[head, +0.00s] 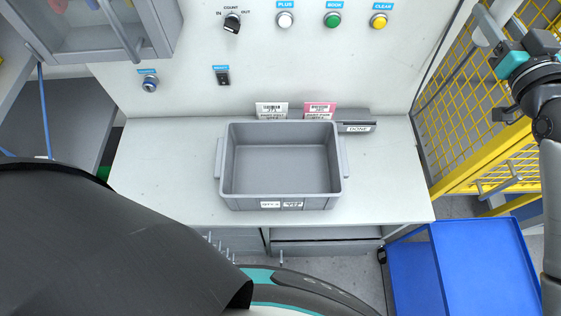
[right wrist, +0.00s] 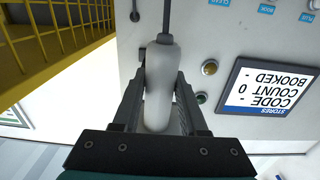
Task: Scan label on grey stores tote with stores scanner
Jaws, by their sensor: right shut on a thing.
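The grey stores tote (head: 283,201) stands upright and empty on the light bench. My right gripper (head: 487,20) is raised at the upper right of the head view, well away from the tote. In the right wrist view it is shut on the pale grey stores scanner (right wrist: 158,85), whose cable runs out at the top of the picture. The tote is not in the right wrist view. My left gripper is not in view.
White and pink cards (head: 319,109) and a grey DONE holder (head: 357,128) stand behind the tote. The panel has buttons, and a stores display (right wrist: 268,92) reads count 0. A yellow mesh fence (head: 470,110) and a blue cart (head: 455,270) are at right.

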